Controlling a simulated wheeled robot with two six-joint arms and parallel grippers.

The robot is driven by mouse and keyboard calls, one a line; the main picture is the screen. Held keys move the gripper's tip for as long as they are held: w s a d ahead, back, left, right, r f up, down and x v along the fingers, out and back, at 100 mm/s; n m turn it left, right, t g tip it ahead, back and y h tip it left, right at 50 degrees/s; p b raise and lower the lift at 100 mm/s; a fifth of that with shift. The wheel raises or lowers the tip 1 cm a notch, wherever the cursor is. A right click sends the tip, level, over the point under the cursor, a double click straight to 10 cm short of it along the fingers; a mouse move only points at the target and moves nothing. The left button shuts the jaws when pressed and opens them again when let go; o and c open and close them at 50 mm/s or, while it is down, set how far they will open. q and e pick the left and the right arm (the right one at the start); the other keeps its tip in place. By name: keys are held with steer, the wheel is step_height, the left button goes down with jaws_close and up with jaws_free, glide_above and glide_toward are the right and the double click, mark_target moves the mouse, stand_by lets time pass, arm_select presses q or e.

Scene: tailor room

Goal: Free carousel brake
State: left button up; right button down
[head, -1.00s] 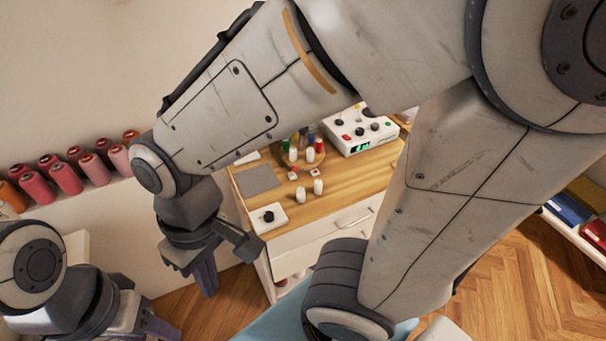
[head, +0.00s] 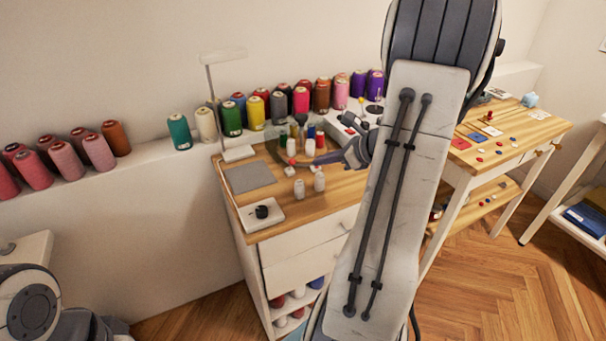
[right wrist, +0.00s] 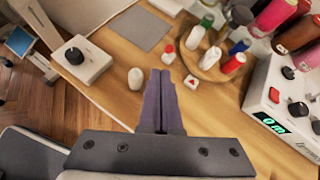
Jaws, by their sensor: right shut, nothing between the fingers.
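The carousel, a round wooden turntable (right wrist: 206,73), carries several small spools, among them white, green, blue and red ones; it also shows in the head view. Two small white blocks with red tops, one at the left (right wrist: 168,55) and one at the right (right wrist: 191,82), sit in front of it. I cannot tell which part is the brake. My right gripper (right wrist: 161,74) is shut and empty, its fingertips near the red-topped blocks; contact cannot be judged. My left gripper's fingers are out of view.
A white box with a black knob (right wrist: 80,60) stands at the table's left front. A white control unit with a green display (right wrist: 284,112) is at the right. A grey mat (head: 248,177) lies left; thread cones line the back ledge.

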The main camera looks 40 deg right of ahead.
steer(key=shift+s+d+f+m, duration=0.1)
steer(key=shift+s+d+m, duration=0.1)
steer(key=shift+d, duration=0.2)
steer(key=shift+s+d+f+m, duration=0.1)
steer(key=shift+d+m, duration=0.1)
steer(key=shift+d, duration=0.2)
glide_toward(291, 167)
steer(key=b+x, duration=0.1)
steer(key=x, duration=0.3)
steer(key=shift+a, duration=0.2)
steer(key=shift+r, duration=0.1)
